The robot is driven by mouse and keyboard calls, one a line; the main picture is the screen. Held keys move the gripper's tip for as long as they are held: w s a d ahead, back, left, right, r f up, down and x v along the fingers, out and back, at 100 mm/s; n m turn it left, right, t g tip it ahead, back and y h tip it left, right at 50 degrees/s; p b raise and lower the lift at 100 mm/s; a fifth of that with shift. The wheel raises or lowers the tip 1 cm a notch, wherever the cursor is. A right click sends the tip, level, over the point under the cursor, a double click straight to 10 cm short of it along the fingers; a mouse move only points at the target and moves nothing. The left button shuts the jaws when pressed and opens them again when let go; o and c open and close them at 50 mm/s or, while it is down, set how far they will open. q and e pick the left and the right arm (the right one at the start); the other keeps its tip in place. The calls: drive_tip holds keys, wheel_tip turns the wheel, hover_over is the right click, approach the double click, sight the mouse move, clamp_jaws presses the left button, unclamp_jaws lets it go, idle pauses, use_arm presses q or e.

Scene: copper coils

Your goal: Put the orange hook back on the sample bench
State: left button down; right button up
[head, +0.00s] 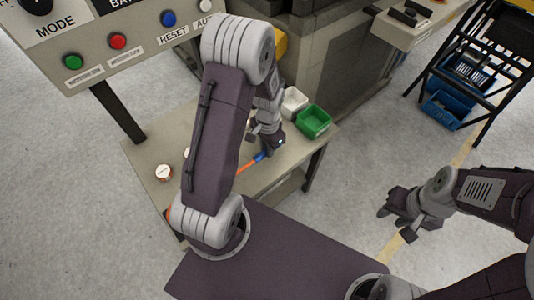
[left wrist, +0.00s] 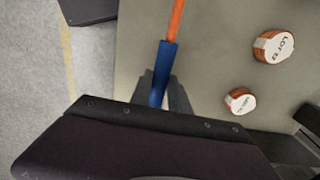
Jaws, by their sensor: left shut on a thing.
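The orange hook (head: 247,166) has an orange rod and a blue grip (head: 260,156). My left gripper (head: 268,148) is shut on the blue part. In the left wrist view the blue grip (left wrist: 164,72) sits between the dark fingers (left wrist: 164,98), with the orange rod (left wrist: 175,20) running out of the top of the picture. The sample bench (head: 145,152) lies below it; whether the hook touches the bench top is unclear. My left arm hides part of the rod and bench. My right gripper (head: 397,222) is open and empty, away from the bench, over the floor.
Copper coils with white labels stand on the bench: one (head: 164,173) at the left, and two in the left wrist view, a larger (left wrist: 273,46) and a smaller (left wrist: 239,101). A green bin (head: 313,122) and a white bin (head: 293,102) stand at the bench's right end. A button panel (head: 120,40) overhangs the back left.

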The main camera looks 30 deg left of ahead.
use_arm(q)
wheel_tip(320, 180, down, 3)
drive_tip(key=shift+f+b, duration=0.2)
drive_tip(key=shift+b, duration=0.25)
drive_tip(key=shift+f, duration=0.15)
drive_tip(key=c, duration=1.2)
unclamp_jaws()
drive_tip(key=shift+c, duration=0.2)
wheel_tip(320, 180, up, 12)
drive_tip(key=p, duration=0.3)
drive_tip(key=shift+d, duration=0.1)
drive_tip(key=s+d+r+n+t, duration=0.1)
drive_tip(key=s+d+r+n, duration=0.35)
drive_tip(key=s, duration=0.45)
wheel_tip(320, 180, up, 7)
drive_tip(key=p, duration=0.8)
drive_tip(key=shift+w, duration=0.3)
